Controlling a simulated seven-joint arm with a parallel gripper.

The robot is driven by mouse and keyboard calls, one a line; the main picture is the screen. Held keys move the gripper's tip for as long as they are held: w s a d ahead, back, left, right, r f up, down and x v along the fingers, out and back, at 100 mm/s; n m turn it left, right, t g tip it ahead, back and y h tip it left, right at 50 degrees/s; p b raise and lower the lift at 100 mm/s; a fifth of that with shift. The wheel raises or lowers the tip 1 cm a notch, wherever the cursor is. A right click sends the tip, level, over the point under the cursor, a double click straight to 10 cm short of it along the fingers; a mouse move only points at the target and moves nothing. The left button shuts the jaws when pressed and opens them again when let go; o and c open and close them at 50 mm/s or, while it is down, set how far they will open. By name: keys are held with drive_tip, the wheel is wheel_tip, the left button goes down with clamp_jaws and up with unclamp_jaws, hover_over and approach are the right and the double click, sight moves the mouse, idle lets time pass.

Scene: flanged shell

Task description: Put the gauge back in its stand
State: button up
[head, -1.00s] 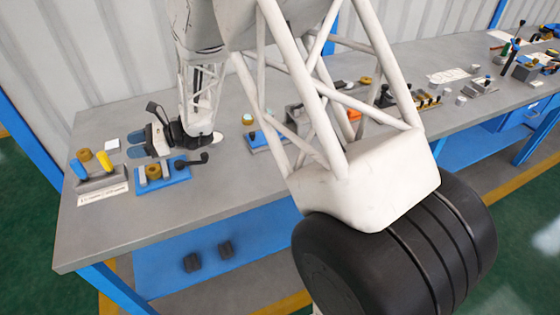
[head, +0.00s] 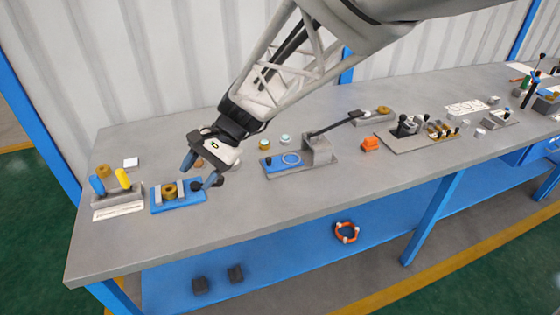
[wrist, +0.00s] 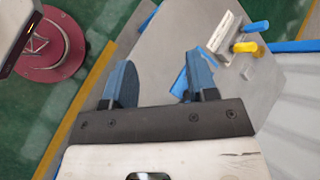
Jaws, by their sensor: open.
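A small grey stand (head: 118,199) with a white label sits at the left end of the bench. A blue handle (head: 97,186) and a yellow handle (head: 123,179) rise from it, the yellow one tilted; I cannot tell which is the gauge. In the wrist view the stand (wrist: 224,32), blue handle (wrist: 256,27) and yellow handle (wrist: 246,47) lie beyond the right finger. My gripper (head: 201,170) is to the right of the stand, above the blue fixture; it also shows in the wrist view (wrist: 160,80). Its blue fingers are apart with nothing between them.
The blue fixture (head: 178,206) carries a brass ring (head: 169,191), close to my gripper. Another brass ring (head: 102,171) and a white block (head: 131,162) lie behind the stand. A grey block with a lever (head: 318,150) stands farther right. The bench front (head: 150,245) is clear.

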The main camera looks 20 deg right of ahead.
drive_tip(key=s+d+r+n+t+h, duration=0.2)
drive_tip(key=s+d+n+h, duration=0.1)
drive_tip(key=s+d, duration=0.5)
drive_tip(key=s+d+r+n+t+h, duration=0.2)
drive_tip(key=s+d+n+h, duration=0.2)
drive_tip(key=s+d+h, duration=0.2)
drive_tip(key=s+d, duration=0.2)
drive_tip(key=s, duration=0.1)
drive_tip(key=shift+s+d, duration=0.15)
drive_tip(key=shift+d, duration=0.1)
